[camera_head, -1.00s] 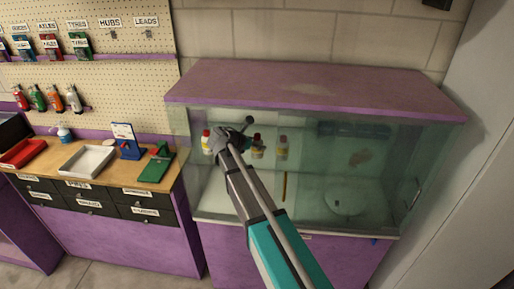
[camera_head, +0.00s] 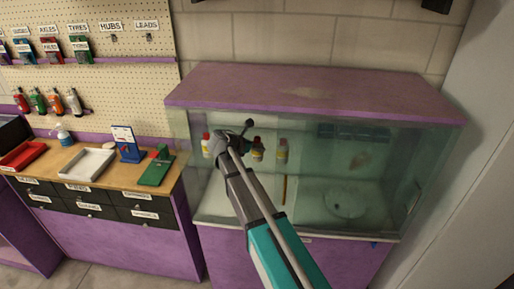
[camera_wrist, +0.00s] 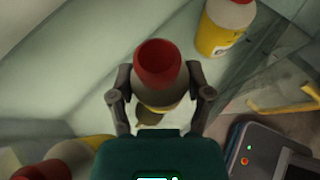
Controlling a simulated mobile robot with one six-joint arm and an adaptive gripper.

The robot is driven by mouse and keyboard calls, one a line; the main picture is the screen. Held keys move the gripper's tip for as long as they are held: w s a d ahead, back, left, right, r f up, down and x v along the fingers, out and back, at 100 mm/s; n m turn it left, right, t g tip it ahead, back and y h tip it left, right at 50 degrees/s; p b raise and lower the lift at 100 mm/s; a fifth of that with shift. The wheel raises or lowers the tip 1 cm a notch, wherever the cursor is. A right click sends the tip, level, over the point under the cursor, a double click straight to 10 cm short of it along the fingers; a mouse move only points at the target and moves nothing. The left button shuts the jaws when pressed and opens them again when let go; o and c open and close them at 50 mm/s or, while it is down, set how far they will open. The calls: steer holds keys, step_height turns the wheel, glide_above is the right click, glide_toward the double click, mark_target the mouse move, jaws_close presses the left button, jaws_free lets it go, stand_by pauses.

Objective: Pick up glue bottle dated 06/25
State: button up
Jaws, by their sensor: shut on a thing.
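My gripper (camera_wrist: 160,100) is shut on a glue bottle (camera_wrist: 158,66) with a red cap and pale shoulders, upright between its two fingers in the wrist view. A strip of yellow shows below the shoulders; no date is readable. A second bottle with a yellow label (camera_wrist: 222,28) stands at the upper right, apart from the fingers. Red-capped bottles (camera_wrist: 68,158) show partly at the lower left. In the head view, my arm reaches into the glass cabinet, with bottles at left (camera_head: 206,145), middle (camera_head: 257,149) and right (camera_head: 282,151). My wrist hides the fingertips there.
The glass cabinet (camera_head: 320,85) has a purple top, and its glass panes surround the bottles. A round dish (camera_head: 346,203) and a thin yellow-brown stick (camera_head: 285,190) are inside. A workbench with a white tray (camera_head: 87,163) stands at left.

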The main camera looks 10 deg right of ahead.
mark_target(257, 138)
steer(key=shift+s+r+p, duration=0.15)
steer(key=shift+r+p, duration=0.2)
steer(key=shift+r, duration=0.1)
step_height(257, 138, up, 6)
steer(key=p, duration=0.6)
steer(key=shift+r, duration=0.15)
steer(key=s+a, duration=0.3)
steer(key=s, duration=0.6)
steer(key=s+a, duration=0.3)
steer(key=s, duration=0.6)
steer(key=shift+s, duration=0.35)
steer(key=shift+f, duration=0.2)
